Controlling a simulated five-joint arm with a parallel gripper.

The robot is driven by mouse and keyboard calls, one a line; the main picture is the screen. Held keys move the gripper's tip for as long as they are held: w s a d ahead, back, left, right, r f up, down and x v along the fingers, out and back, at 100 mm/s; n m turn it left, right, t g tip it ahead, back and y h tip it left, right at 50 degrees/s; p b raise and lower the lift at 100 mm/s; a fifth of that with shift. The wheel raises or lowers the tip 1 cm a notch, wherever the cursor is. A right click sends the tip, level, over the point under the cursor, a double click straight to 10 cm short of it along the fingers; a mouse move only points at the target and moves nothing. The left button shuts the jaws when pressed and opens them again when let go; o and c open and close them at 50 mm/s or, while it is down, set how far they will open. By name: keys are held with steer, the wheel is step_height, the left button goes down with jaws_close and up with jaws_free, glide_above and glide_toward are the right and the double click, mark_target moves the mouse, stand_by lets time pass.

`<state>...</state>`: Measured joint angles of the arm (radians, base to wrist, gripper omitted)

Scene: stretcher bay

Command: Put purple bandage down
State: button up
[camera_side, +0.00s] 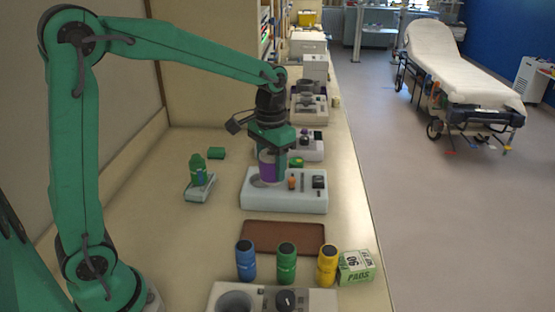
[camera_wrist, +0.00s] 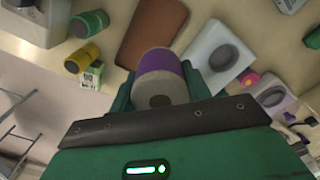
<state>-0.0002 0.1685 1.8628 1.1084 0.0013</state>
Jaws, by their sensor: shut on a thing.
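The purple bandage (camera_side: 267,168) is a roll with a purple band and pale ends. My gripper (camera_side: 272,152) is shut on it and holds it upright in the side view, in front of or over the round recess of a white device (camera_side: 295,200). In the wrist view the bandage (camera_wrist: 163,62) sits between the two green fingers of my gripper (camera_wrist: 158,82). There the device's round recess (camera_wrist: 222,57) shows empty, to the right of the bandage and apart from it. The gap beneath the bandage is hard to judge.
A brown mat (camera_side: 283,237) lies bare in front of the device. Blue (camera_side: 245,261), green (camera_side: 286,263) and yellow (camera_side: 327,265) rolls stand nearer, beside a small box (camera_side: 356,267). More devices line the bench behind.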

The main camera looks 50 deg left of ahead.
stand_by(0.6)
steer(key=s+f+n, duration=0.6)
steer(key=s+n, duration=0.1)
steer(key=s, duration=0.1)
steer(key=shift+a+f, duration=0.25)
steer(key=shift+f, duration=0.05)
steer(key=a+f, duration=0.2)
steer(key=a, duration=0.1)
steer(key=w+a+f, duration=0.1)
steer(key=a+f, duration=0.1)
steer(key=a, duration=0.2)
steer(key=w+a+f, duration=0.1)
steer(key=a+f, duration=0.2)
steer(key=a, duration=0.1)
steer(key=shift+w+a, duration=0.2)
steer(key=shift+f, duration=2)
steer(key=shift+f, duration=0.15)
steer(key=o, duration=1)
steer(key=shift+c, duration=0.2)
